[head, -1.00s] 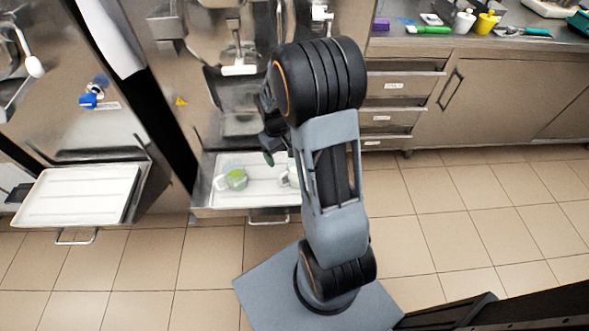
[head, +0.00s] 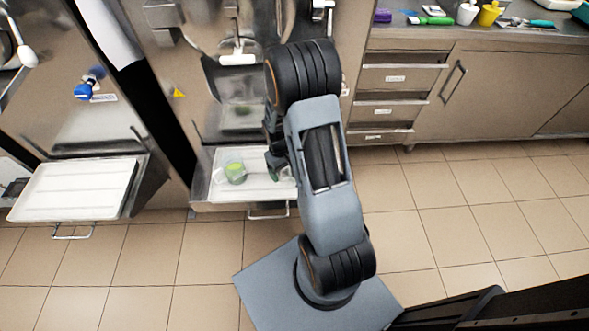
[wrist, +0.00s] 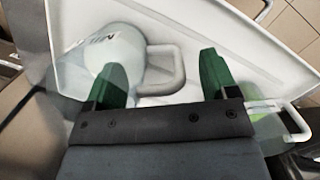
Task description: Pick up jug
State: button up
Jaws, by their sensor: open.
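In the wrist view a whitish jug (wrist: 125,48) with dark lettering lies across the top left, its handle (wrist: 178,72) pointing right. My gripper (wrist: 162,78) is open, its two green fingers spread. The left finger overlaps the jug's body and the handle appears between the fingers; I cannot tell whether they touch. In the head view my gripper (head: 276,163) is low over the tray, and my arm hides this jug. A second jug (head: 235,172), clear with green contents, stands to the left; it also shows at the right of the wrist view (wrist: 272,116).
Both jugs are on a white tray (head: 258,193) on a ledge at the machine's front. Another white tray (head: 72,190) to the left is empty. A counter with drawers (head: 395,80) stands at the right. The tiled floor (head: 450,215) is open.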

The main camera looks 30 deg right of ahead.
jog(key=shift+f, duration=0.1)
jog(key=c, duration=1.1)
jog(key=shift+r, duration=0.25)
jog(key=shift+r, duration=1.15)
jog(key=shift+s+a+r+p, duration=0.35)
jog(key=shift+s+a+r, duration=0.65)
jog(key=shift+s+r, duration=0.9)
jog(key=shift+s+a+r+p, duration=0.3)
jog(key=shift+s+a+r, duration=0.65)
jog(key=shift+s+r, duration=0.9)
jog(key=shift+s+a+r+p, duration=0.35)
jog(key=shift+s+a+r, duration=0.8)
jog(key=shift+s, duration=1.25)
